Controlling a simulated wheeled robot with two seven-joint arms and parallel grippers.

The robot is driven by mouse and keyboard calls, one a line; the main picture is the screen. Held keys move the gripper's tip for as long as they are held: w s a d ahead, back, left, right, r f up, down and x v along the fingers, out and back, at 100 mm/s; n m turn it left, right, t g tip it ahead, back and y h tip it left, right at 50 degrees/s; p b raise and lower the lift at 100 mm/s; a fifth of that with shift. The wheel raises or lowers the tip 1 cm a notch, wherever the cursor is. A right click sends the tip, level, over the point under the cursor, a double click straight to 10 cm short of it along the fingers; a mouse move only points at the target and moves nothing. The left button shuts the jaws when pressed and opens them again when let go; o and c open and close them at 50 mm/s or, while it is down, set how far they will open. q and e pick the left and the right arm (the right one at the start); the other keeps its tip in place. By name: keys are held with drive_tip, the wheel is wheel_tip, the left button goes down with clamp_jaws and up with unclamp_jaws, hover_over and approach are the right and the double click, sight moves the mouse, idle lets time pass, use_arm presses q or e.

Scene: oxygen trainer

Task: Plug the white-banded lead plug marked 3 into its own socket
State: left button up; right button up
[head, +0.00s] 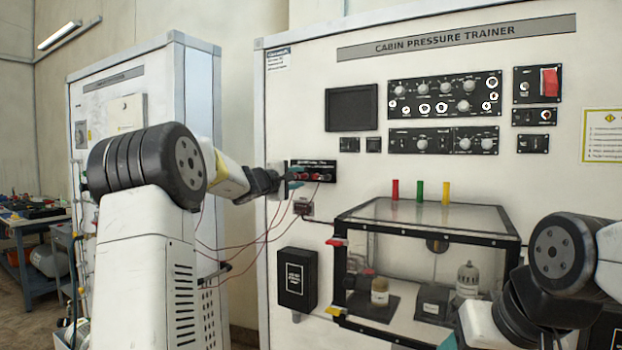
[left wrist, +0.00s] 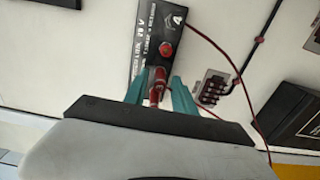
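My left gripper (head: 297,179) is at the small black socket panel (head: 328,166) on the trainer's front. In the left wrist view its teal fingers (left wrist: 157,84) stand on either side of a red plug (left wrist: 157,96), with narrow gaps that make the gripper look open. The plug is at the lower end of the socket panel (left wrist: 155,22); its seating is hidden. Another red plug or socket (left wrist: 166,48) is farther up the panel. No white band or number 3 can be made out. Of my right gripper, only a teal bit (head: 447,342) shows at the bottom edge.
Thin red leads (head: 232,247) hang in loops below the panel. A small connector block (head: 303,208) and a black box (head: 297,279) are mounted below it. A clear-topped chamber (head: 430,224) juts out to the right, with three coloured pegs above it.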

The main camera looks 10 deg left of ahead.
use_arm(q)
clamp_jaws()
drive_tip(key=shift+v, duration=2.5)
